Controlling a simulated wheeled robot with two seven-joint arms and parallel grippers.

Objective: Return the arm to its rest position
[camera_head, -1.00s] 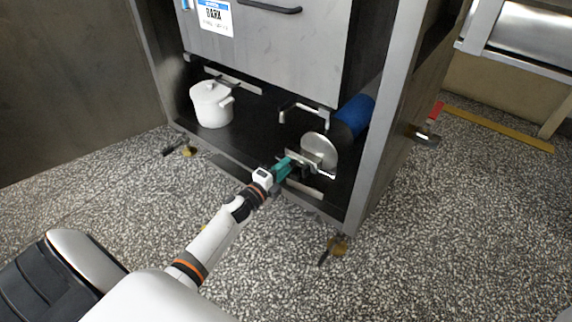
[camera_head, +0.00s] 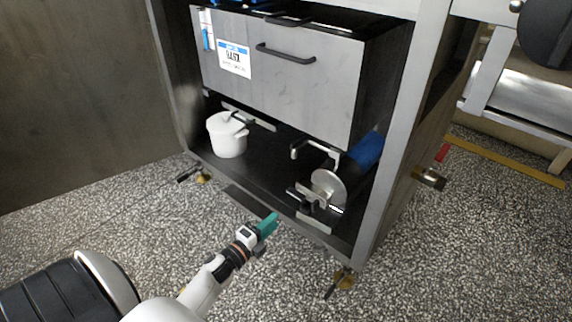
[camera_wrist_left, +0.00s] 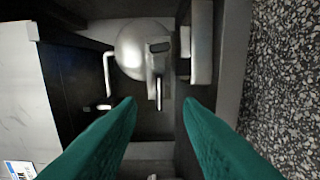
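My left gripper (camera_head: 268,223) is in the head view, in front of the cabinet's lower opening and above the speckled floor. In the left wrist view its two green fingers (camera_wrist_left: 160,104) are spread apart with nothing between them. Beyond the fingers is a metal fitting with a round disc (camera_wrist_left: 142,48) and a handle. The same disc (camera_head: 328,187) stands on the cabinet's lower shelf in the head view, apart from the gripper. My right gripper is not in view.
A white lidded pot (camera_head: 227,136) stands on the lower shelf at left. A grey drawer (camera_head: 285,85) with a dark handle is above it. A blue cylinder (camera_head: 367,149) lies behind the disc. The cabinet's right post (camera_head: 385,140) is close by. The speckled floor (camera_head: 120,225) in front is open.

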